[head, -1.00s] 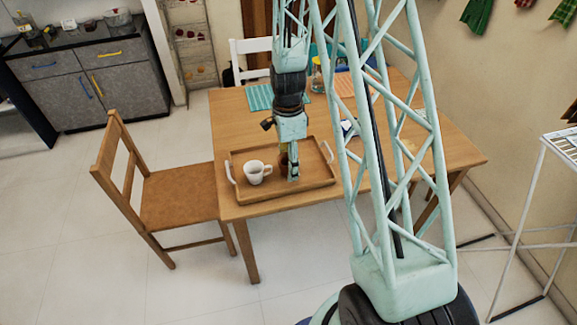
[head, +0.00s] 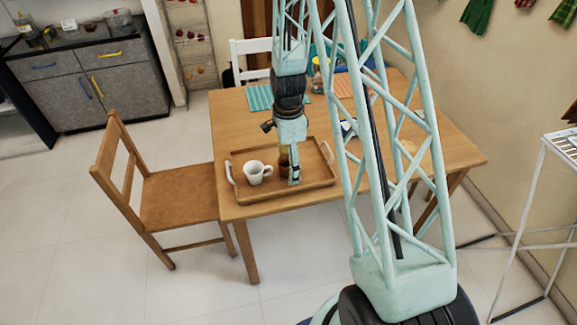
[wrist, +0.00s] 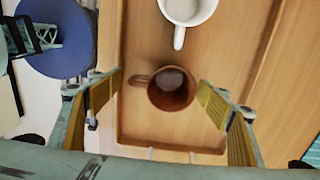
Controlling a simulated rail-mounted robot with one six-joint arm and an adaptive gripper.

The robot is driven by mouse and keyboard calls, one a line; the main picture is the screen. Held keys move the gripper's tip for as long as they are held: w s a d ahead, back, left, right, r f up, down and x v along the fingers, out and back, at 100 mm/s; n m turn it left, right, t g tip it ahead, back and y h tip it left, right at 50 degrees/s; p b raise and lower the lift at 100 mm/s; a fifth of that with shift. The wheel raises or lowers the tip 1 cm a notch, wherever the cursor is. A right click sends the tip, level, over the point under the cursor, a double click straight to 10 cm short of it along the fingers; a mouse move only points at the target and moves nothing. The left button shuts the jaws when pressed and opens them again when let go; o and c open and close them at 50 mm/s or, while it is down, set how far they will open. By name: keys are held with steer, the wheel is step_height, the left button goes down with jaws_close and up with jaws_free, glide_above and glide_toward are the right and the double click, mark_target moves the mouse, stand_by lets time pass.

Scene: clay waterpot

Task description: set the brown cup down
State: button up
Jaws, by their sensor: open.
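The brown cup (wrist: 171,90) stands upright on the wooden tray, seen from above in the wrist view with its handle to the left. In the head view the brown cup (head: 284,161) is partly hidden behind my gripper. My gripper (wrist: 162,97) is open, with one yellow-padded finger on each side of the cup and a gap visible to both. It also shows in the head view (head: 294,177), low over the tray. The wooden tray (head: 315,184) lies on the table and bears the cup.
A white cup (head: 254,172) stands on the tray left of the brown cup; it also shows in the wrist view (wrist: 187,8). The tray has raised rims and white handles. A wooden chair (head: 180,195) is left of the table (head: 228,120). Placemats and a jar are farther back.

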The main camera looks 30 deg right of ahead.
steer(key=shift+r, duration=0.15)
step_height(320, 180, up, 12)
steer(key=p, duration=0.2)
stand_by(0.8)
steer(key=shift+w, duration=0.1)
stand_by(0.6)
